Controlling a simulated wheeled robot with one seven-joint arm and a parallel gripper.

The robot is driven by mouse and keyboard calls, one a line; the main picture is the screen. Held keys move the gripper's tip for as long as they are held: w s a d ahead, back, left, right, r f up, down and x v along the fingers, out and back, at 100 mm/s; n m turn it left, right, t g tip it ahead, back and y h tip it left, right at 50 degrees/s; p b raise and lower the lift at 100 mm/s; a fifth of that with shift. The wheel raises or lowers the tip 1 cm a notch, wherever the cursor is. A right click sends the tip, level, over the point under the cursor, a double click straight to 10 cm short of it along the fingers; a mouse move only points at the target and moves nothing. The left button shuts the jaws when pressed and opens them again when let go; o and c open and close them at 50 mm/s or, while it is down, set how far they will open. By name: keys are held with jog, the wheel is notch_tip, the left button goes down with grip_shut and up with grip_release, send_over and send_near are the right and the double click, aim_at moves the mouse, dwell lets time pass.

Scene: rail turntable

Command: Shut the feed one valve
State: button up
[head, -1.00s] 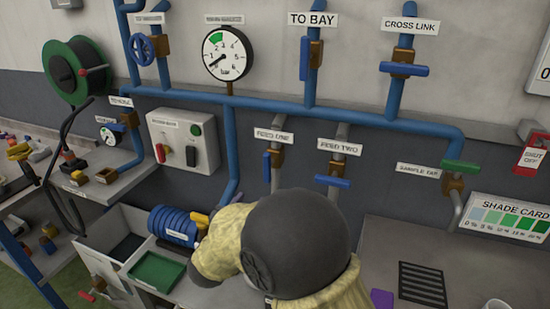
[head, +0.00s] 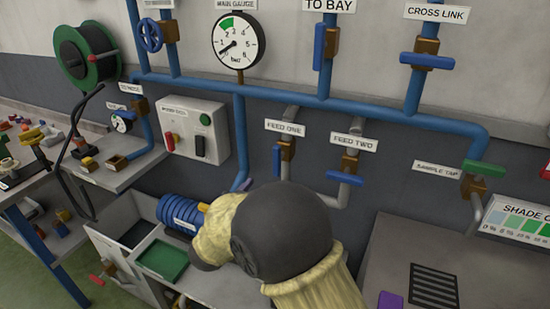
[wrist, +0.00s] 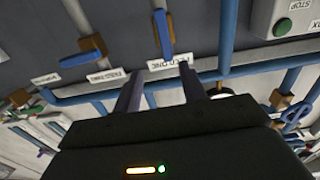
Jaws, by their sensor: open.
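The feed one valve (head: 277,160) has a blue lever on a brown body, under the FEED ONE label (head: 285,128). Its lever hangs upright, in line with its grey pipe. In the wrist view, which is turned over, the feed one lever (wrist: 163,32) shows above the label. My gripper (wrist: 160,85) is open in the wrist view, with its two fingers apart and nothing between them. Its tips point toward the FEED ONE label and valve, apart from the lever as far as I can tell.
The feed two valve (head: 345,178) is close on the right, its blue lever lying across its pipe. A blue riser pipe (head: 240,135) and a switch box (head: 193,130) are on the left. A blue coil (head: 180,213) and a green tray (head: 163,261) lie below.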

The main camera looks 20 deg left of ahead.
aim_at(273, 160)
jog(key=shift+y, duration=0.3)
jog(key=w+p, duration=0.2)
jog(key=w, duration=1.1)
jog(key=shift+p, duration=0.35)
jog(key=shift+w+a, duration=0.1)
jog(key=shift+w, duration=0.25)
jog(key=shift+w+r, duration=0.1)
jog(key=shift+w, duration=0.15)
jog(key=shift+w+d, duration=0.45)
jog(key=shift+d, duration=0.05)
jog(key=shift+s+a, duration=0.15)
jog(key=shift+a, duration=0.05)
grip_shut()
